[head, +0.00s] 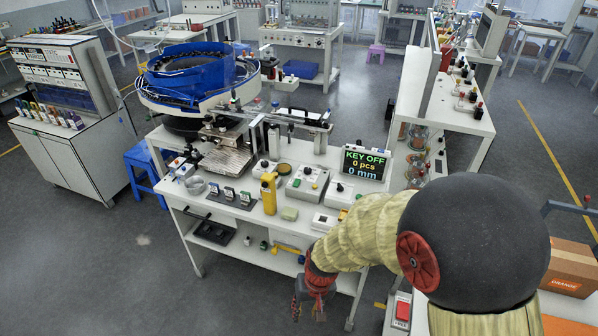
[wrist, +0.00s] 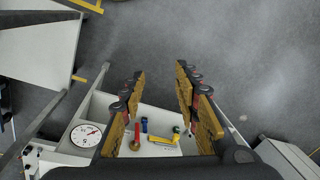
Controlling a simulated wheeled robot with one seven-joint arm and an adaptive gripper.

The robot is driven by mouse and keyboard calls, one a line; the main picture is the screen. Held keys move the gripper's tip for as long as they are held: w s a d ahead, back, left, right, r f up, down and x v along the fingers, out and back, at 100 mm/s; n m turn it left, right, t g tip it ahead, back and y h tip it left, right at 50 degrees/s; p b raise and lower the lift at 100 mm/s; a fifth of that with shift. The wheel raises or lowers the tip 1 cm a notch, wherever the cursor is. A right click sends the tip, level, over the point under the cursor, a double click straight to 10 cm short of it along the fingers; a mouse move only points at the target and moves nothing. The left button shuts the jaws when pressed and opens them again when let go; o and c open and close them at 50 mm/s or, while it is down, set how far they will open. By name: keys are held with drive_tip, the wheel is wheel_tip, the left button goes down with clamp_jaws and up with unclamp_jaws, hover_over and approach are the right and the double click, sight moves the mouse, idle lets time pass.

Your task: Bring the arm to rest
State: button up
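My arm reaches from the lower right of the head view toward the front edge of the white workbench (head: 225,207). My gripper (head: 309,308) hangs low beside the bench's front right corner, pointing down. In the wrist view, the two yellow-padded fingers of my gripper (wrist: 160,85) stand wide apart. Nothing is between them; grey floor shows through the gap. The gripper looks small and partly dark in the head view, so its exact distance from the bench edge cannot be told there.
A lower shelf (head: 232,240) holds tools. A round dial (wrist: 86,135) shows in the wrist view. A cardboard box (head: 568,268) stands at right. Floor at front left is clear.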

drive_tip(key=s+d+r+t, duration=0.1)
drive_tip(key=s+d+r, duration=0.2)
drive_tip(key=r, duration=0.7)
drive_tip(key=s+d+r+m+t+h, duration=0.1)
drive_tip(key=s+d+r, duration=0.3)
drive_tip(key=d+r, duration=0.4)
drive_tip(key=s+d+r+t, duration=0.3)
drive_tip(key=d+r, duration=0.3)
drive_tip(key=r, duration=0.6)
drive_tip(key=shift+s+r+h, duration=0.2)
drive_tip(key=shift+s+h, duration=0.1)
drive_tip(key=shift+s, duration=0.45)
